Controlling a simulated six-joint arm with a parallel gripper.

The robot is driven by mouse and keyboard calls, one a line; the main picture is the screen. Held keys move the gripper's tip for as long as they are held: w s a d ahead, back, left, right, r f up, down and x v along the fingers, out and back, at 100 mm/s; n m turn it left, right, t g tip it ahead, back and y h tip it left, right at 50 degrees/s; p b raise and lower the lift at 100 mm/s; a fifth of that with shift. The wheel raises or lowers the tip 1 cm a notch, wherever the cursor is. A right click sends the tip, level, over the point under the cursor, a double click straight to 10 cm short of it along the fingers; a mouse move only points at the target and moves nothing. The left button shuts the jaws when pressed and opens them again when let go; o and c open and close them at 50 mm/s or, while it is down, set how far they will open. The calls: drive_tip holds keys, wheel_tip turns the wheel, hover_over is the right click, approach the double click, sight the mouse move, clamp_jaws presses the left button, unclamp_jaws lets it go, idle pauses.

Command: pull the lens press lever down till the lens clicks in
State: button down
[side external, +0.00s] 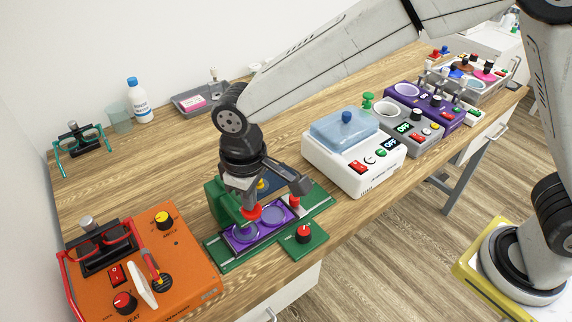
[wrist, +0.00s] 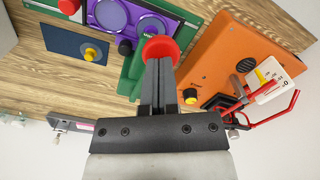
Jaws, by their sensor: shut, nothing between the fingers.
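The lens press (side external: 216,205) is green and stands on a green base. A red knob (side external: 251,213), likely the lever's end, is directly beneath my gripper (side external: 248,203). In the wrist view, the red knob (wrist: 160,48) is right at the tips of my gripper (wrist: 158,62), whose fingers are shut with nothing between them. Whether they touch the knob I cannot tell. A purple holder (side external: 262,230) with two round lenses lies on the base; one lens (wrist: 110,14) shows in the wrist view. My gripper hides part of the press, and whether a lens is seated is unclear.
An orange heater box (side external: 190,245) with red spectacles (side external: 103,248) stands left of the press. A white box with a blue lid (side external: 343,130) stands to the right, with grey and purple devices beyond. The wooden bench behind is mostly clear.

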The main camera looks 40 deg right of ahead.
drive_tip(key=shift+f, duration=1.5)
idle(0.9)
drive_tip(key=shift+r, duration=0.15)
idle(0.4)
drive_tip(key=shift+r, duration=4.35)
drive_tip(key=s+d+f+m+t, duration=0.1)
drive_tip(key=s+d+f+m, duration=0.1)
drive_tip(key=d, duration=0.7)
drive_tip(key=s+d+f+m, duration=0.2)
drive_tip(key=s+d+f, duration=0.1)
drive_tip(key=d, duration=0.6)
drive_tip(key=s+d+f+m+t, duration=0.1)
drive_tip(key=s+d+f+m, duration=0.1)
drive_tip(key=d, duration=0.8)
drive_tip(key=shift+s+f+t, duration=0.3)
drive_tip(key=shift+s+f, duration=0.25)
drive_tip(key=shift+s, duration=0.25)
drive_tip(key=shift+a, duration=0.1)
